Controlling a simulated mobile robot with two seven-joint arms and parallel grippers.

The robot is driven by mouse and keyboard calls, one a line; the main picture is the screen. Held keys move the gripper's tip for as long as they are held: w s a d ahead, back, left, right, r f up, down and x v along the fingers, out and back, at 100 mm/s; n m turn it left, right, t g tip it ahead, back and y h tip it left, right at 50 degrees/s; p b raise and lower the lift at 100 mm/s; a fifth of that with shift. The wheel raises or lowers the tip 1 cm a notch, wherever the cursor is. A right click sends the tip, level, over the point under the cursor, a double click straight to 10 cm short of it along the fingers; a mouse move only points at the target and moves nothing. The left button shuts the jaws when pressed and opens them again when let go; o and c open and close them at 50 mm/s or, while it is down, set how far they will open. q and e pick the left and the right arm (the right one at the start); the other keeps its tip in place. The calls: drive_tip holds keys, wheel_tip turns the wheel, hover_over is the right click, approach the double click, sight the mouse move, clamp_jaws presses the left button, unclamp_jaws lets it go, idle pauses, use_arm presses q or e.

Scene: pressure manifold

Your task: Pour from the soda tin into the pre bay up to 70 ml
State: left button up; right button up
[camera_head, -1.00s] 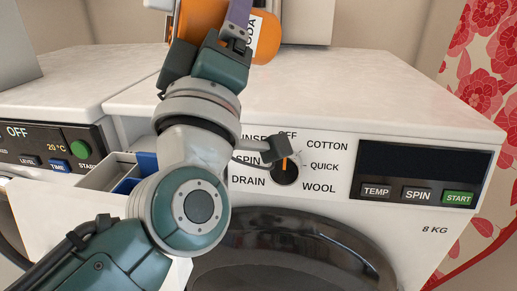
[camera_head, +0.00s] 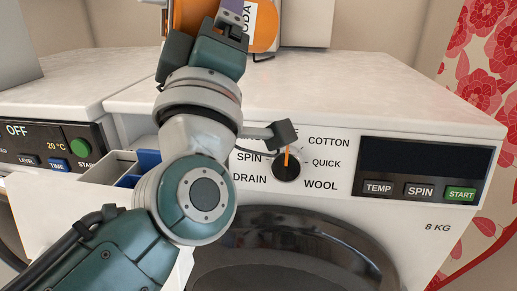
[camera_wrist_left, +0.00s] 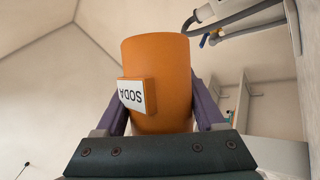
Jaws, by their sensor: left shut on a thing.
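The orange soda tin (camera_head: 203,14) with a white SODA label is at the top of the head view, above the washer top and cut off by the frame edge. It also fills the middle of the left wrist view (camera_wrist_left: 165,70). My left gripper (camera_head: 207,22) is shut on the tin, with purple fingers on both sides of it. The label text runs sideways in the head view, so the tin looks tilted. The pulled-out detergent drawer (camera_head: 108,170) has a blue part (camera_head: 148,160). My arm hides part of the drawer, and I cannot make out the pre bay or any liquid.
The washer (camera_head: 400,120) has a program dial (camera_head: 286,166), buttons and a dark display. My forearm passes just left of the dial. A second machine (camera_head: 45,145) stands at the left. The washer top is clear at the right. A floral curtain (camera_head: 487,80) hangs at the far right.

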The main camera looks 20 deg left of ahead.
use_arm(q)
drive_tip(key=shift+r+n, duration=0.1)
drive_tip(key=shift+n, duration=0.2)
drive_tip(key=shift+s+a+n+y+b, duration=0.1)
drive_tip(key=shift+n+y+b, duration=0.2)
drive_tip(key=shift+y+b, duration=0.1)
drive_tip(key=shift+s+a+r+n+y+b, duration=0.1)
drive_tip(key=shift+r+n+y+b, duration=0.25)
drive_tip(key=shift+n+y+b, duration=0.5)
drive_tip(key=shift+s+a+f+n+y+b, duration=0.1)
drive_tip(key=shift+n+y+b, duration=0.35)
drive_tip(key=shift+n+b, duration=0.15)
drive_tip(key=shift+s+a+f+n+y+b, duration=0.1)
drive_tip(key=shift+n+y+b, duration=0.3)
drive_tip(key=shift+n+b, duration=0.15)
